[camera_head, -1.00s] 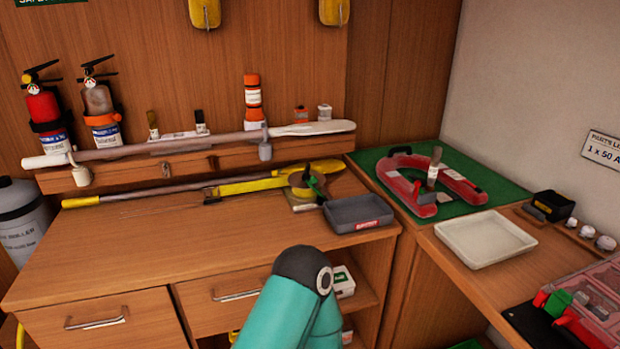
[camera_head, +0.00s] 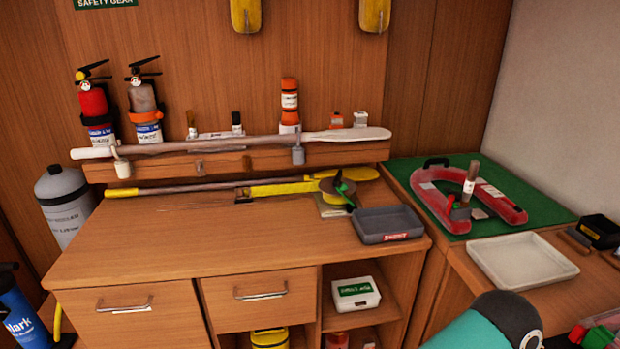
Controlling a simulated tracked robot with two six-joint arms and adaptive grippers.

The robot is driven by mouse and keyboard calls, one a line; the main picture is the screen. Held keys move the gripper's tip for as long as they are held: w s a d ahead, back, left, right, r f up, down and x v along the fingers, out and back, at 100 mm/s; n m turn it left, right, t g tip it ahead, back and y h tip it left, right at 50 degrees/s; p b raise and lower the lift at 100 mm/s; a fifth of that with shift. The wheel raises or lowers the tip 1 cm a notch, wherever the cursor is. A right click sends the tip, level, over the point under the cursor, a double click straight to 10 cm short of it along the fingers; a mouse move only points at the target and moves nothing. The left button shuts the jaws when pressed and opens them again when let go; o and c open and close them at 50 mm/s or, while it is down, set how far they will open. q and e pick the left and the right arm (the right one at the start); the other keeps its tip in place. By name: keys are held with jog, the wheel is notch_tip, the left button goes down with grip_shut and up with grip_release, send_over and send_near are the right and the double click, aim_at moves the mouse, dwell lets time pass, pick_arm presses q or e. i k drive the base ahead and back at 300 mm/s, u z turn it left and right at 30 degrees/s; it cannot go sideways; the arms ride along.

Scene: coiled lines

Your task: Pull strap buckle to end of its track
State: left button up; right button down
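A yellow strap (camera_head: 283,188) lies along the back of the wooden counter, below the rail. A small dark piece (camera_head: 243,195), which looks like its buckle, sits at the strap's left end. It is too small to make out how it grips the strap or where the track ends. A long pole with a yellow left end (camera_head: 150,190) runs leftward from there. A round tan and green item (camera_head: 338,187) lies by the strap's right end. Neither gripper is in view. Only a teal and black arm link of mine shows at the bottom right.
A grey tray (camera_head: 387,224) stands at the counter's right edge. A paddle (camera_head: 230,143) rests along the rail above the strap. The counter's front (camera_head: 200,242) is clear. A red horseshoe float (camera_head: 437,203) and a white tray (camera_head: 521,261) are at right.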

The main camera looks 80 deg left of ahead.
aim_at(246, 196)
jog(key=u, duration=0.15)
jog(key=k, duration=2.8)
jog(key=u, duration=1)
jog(key=i, duration=1)
jog(key=z, duration=0.1)
